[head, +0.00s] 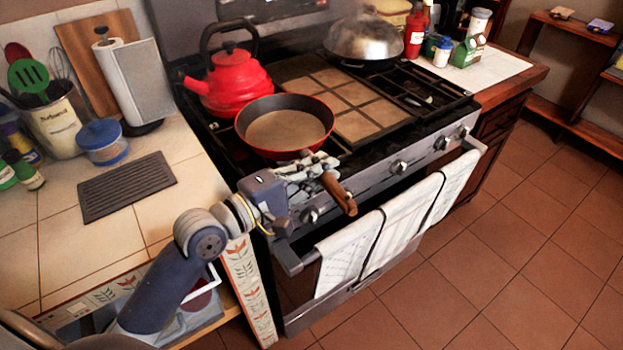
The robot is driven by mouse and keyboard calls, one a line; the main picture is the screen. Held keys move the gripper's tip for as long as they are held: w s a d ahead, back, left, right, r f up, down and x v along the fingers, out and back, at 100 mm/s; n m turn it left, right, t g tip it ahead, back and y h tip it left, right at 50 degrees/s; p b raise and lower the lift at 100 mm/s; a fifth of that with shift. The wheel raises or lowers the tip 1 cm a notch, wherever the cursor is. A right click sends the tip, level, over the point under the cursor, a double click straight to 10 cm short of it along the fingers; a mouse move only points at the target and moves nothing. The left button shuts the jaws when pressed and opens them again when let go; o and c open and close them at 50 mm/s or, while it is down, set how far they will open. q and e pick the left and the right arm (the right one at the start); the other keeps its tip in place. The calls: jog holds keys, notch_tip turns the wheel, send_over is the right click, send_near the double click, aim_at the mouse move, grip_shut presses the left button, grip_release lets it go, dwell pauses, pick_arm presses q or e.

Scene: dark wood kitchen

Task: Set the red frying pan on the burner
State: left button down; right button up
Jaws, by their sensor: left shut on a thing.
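The red frying pan (285,125) is at the front left of the stove (365,175), level, with its wooden handle (338,194) pointing toward me past the stove's front edge. My left gripper (318,168) is shut on the pan near the root of the handle. The pan lies over the front left burner area and hides that burner. I cannot tell whether its base touches the grate or is a little above it. My right gripper is not in view.
A red kettle (229,84) stands close behind the pan. A flat griddle plate (345,100) lies to its right, and a steaming covered pan (365,42) is at the back right. Towels (400,225) hang on the oven handle. A dark mat (127,186) lies on the left counter.

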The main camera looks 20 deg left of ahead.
pick_arm(q)
jog(key=shift+w+a, duration=0.35)
jog(key=shift+a, duration=0.4)
jog(key=shift+a+f, duration=0.1)
jog(key=shift+f, duration=0.1)
notch_tip(320, 180, down, 3)
jog(key=shift+b, duration=0.45)
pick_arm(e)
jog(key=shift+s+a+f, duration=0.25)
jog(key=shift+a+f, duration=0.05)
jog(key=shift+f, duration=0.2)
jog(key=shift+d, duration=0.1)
